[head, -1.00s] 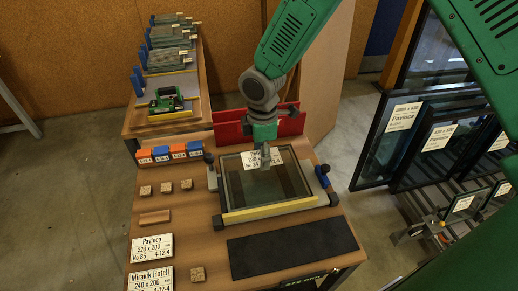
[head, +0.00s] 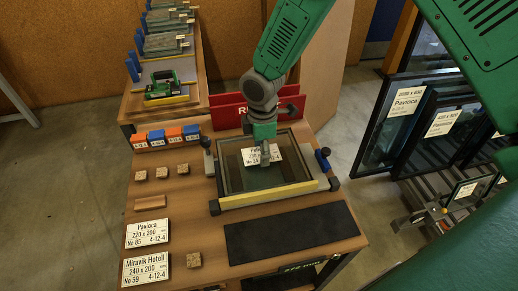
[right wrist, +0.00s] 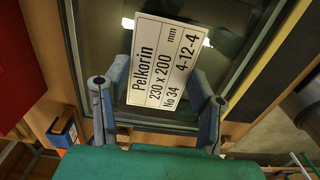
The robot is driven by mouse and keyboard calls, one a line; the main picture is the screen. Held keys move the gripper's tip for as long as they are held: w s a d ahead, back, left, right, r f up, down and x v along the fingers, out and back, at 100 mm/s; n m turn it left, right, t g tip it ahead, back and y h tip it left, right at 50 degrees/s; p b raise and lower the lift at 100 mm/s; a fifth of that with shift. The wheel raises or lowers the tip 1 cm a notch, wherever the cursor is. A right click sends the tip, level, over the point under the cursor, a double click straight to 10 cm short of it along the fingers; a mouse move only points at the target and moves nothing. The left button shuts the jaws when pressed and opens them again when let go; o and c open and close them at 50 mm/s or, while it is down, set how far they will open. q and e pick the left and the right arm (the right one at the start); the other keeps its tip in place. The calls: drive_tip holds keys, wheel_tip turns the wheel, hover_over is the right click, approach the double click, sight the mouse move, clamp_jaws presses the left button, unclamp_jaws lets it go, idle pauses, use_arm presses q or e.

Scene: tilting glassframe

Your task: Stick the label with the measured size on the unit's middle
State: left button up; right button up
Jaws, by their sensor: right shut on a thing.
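The glass unit (head: 292,172) lies flat in a frame with dark stops and a yellow front bar on the bench. My right gripper (head: 265,155) is over the unit, near its middle, shut on the white label (head: 277,154). In the right wrist view the label (right wrist: 167,65) reads Pelkorin, 230 x 200 mm, No 34, 4-12-4. It is in front of the glass between the two blue-grey fingers (right wrist: 157,110). Whether the label touches the glass I cannot tell. My left gripper is not in view.
Two other labels (head: 148,234) (head: 146,270) lie at the bench's front left, near small cork blocks (head: 162,173). A black mat (head: 290,233) lies in front of the unit. A red holder (head: 228,112) stands behind it. Framed glass panes (head: 400,110) stand at the right.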

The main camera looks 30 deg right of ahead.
drive_tip(key=shift+d+f, duration=0.1)
drive_tip(key=shift+d, duration=0.05)
drive_tip(key=shift+a+f, duration=0.15)
drive_tip(key=shift+a, duration=0.3)
drive_tip(key=shift+d+f, duration=0.35)
drive_tip(key=shift+d, duration=0.05)
drive_tip(key=o, duration=0.7)
drive_tip(key=shift+o, duration=0.2)
drive_tip(key=shift+a, duration=0.15)
drive_tip(key=shift+a+r, duration=0.1)
drive_tip(key=shift+r, duration=0.1)
